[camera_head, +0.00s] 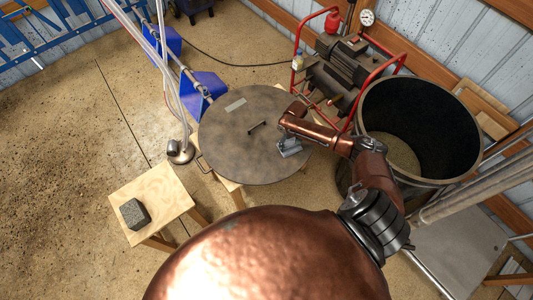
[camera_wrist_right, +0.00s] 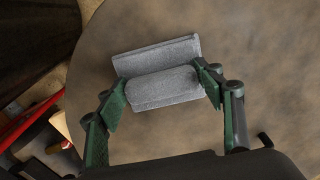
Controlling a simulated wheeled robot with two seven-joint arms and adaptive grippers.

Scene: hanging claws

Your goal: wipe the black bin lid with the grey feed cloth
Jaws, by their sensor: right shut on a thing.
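The black bin lid (camera_head: 235,160) is a wide round disc, dark grey-brown and smudged, with a small black handle near its middle and a pale label near its far edge. It fills most of the right wrist view (camera_wrist_right: 255,60). My right gripper (camera_head: 290,147) is over the right part of the lid, shut on the grey feed cloth (camera_wrist_right: 155,60). The cloth is a folded, light grey bundle between the green fingers. It lies against or just above the lid; I cannot tell which. My left gripper is not in view.
The open black bin (camera_head: 385,95) stands right of the lid, with pale feed inside. A red-framed machine (camera_head: 345,68) stands behind. A wooden stool (camera_head: 160,195) with a dark grey block (camera_head: 134,214) is at left. Thin hoses and a metal cup (camera_head: 180,151) hang near the lid's left edge.

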